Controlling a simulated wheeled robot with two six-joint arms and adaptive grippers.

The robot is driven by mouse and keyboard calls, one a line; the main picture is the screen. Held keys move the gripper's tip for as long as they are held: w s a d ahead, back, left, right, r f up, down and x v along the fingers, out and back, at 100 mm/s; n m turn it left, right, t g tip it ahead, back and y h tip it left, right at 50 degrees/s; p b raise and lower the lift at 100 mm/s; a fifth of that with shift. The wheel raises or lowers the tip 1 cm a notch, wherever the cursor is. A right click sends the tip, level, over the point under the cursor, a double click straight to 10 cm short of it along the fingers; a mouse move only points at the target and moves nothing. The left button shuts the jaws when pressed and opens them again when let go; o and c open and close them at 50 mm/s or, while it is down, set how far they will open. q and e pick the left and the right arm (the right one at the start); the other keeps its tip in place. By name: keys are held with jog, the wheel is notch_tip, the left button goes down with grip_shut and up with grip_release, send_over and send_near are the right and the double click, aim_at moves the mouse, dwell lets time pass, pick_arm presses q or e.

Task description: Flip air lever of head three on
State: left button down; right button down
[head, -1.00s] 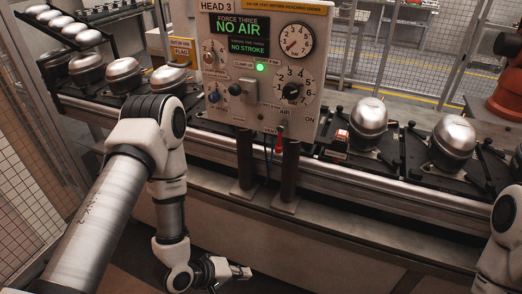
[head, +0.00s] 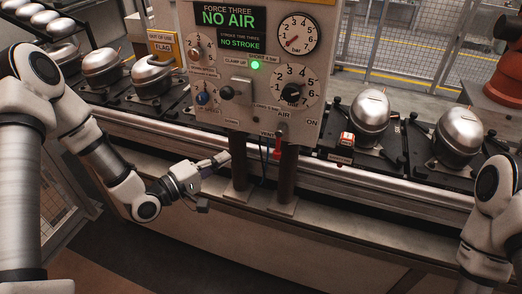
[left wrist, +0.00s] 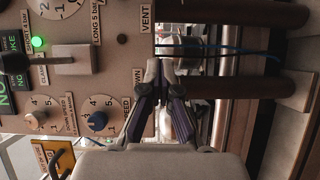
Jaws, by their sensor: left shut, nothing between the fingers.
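The head three panel (head: 250,105) is a beige box on two dark posts, its displays (head: 228,17) reading "NO AIR" and "NO STROKE". The red air lever (head: 277,150) hangs at the panel's lower edge, pointing down, beside the "VENT" marking; "ON" is printed to its right. My left gripper (head: 222,158) is shut and empty, below the panel's lower left and left of the lever, apart from it. In the left wrist view its fingers (left wrist: 160,72) point toward the panel's underside near the "VENT" label (left wrist: 146,18); I cannot make out the lever there. My right gripper is out of view.
The two posts (head: 287,175) and thin hoses stand beneath the panel, close to my left gripper. A conveyor rail (head: 350,183) runs behind them, with metal compressors (head: 370,118) on black pallets. Knobs and gauges cover the panel front. Open floor lies at lower left.

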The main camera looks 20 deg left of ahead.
aim_at(278, 146)
pick_arm(q)
jog(key=w+d+p, duration=0.3)
jog(key=w+d, duration=0.3)
jog(key=d, duration=0.3)
jog(key=shift+w, duration=0.1)
